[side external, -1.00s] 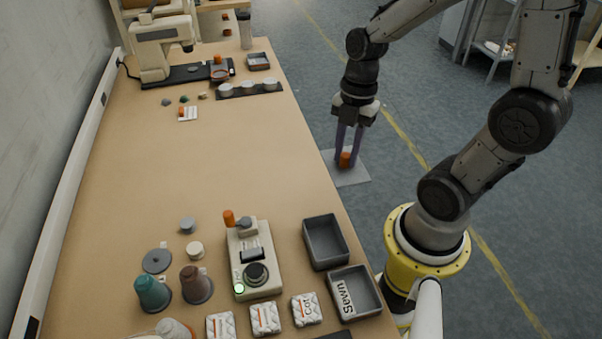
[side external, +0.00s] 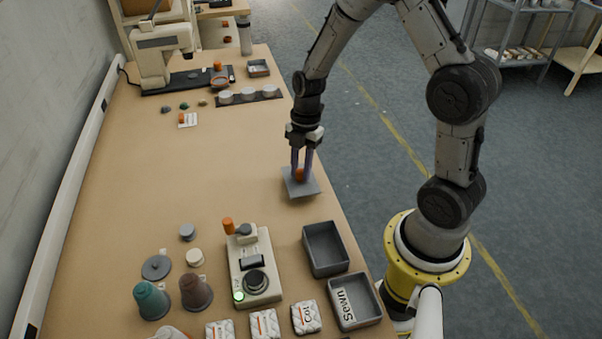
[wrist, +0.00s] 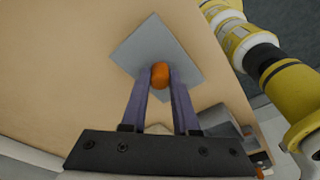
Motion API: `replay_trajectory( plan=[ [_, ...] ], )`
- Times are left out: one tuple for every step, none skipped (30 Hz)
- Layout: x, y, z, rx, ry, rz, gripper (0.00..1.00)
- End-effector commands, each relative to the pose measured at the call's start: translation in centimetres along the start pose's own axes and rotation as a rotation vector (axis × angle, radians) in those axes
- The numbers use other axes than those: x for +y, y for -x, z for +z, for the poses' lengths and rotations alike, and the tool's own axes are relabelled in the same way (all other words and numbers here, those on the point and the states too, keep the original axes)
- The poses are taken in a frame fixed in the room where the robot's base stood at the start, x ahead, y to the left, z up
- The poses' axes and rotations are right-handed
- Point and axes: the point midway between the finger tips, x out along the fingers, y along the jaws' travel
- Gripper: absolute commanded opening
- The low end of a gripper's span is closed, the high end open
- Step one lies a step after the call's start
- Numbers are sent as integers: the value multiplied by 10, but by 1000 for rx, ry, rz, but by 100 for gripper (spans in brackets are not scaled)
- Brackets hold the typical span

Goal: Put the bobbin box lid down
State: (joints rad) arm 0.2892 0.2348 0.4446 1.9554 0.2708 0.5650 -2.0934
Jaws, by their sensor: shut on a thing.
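The bobbin box lid (side external: 302,189) is a flat grey square plate with an orange knob (side external: 300,174) in its middle. My gripper (side external: 301,168) is shut on the orange knob, with the lid hanging level or nearly so below the fingers, near the table's right edge. In the wrist view the lid (wrist: 150,45) shows beyond my gripper (wrist: 161,78), its fingers on both sides of the knob. I cannot tell whether the lid touches the table or is a little above it.
Two grey open boxes, a plain one (side external: 325,248) and one marked "Sewn" (side external: 354,300), stand at the table's right edge. A beige machine (side external: 253,268) with a green light is left of them. A dark strip with white cups (side external: 249,95) lies farther back. The table's middle (side external: 190,170) is clear.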

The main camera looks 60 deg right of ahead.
Motion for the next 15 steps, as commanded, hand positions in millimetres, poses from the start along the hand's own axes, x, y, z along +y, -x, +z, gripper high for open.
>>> replay_trajectory(
  plan=[
    [-1,-8,1,1,-1,-5,0],
    [-1,-11,1,1,-1,-5,0],
    [-1,-15,2,0,0,-3,0],
    [-1,-17,2,0,0,-2,0],
    [-1,-18,2,1,0,-2,0],
    [-1,-19,3,0,-1,-1,0],
    [-1,-19,3,0,-1,-1,0],
    [-1,-19,3,0,0,-1,0],
    [-1,-19,3,0,0,-1,0],
    [-1,-18,3,0,0,-1,0],
    [-1,-18,3,0,0,-1,0],
    [-1,-18,3,0,0,-1,0],
    [-1,-19,3,0,0,-1,0],
    [-1,-19,3,0,0,-1,0],
    [-1,-20,3,0,0,-1,0]
  ],
)
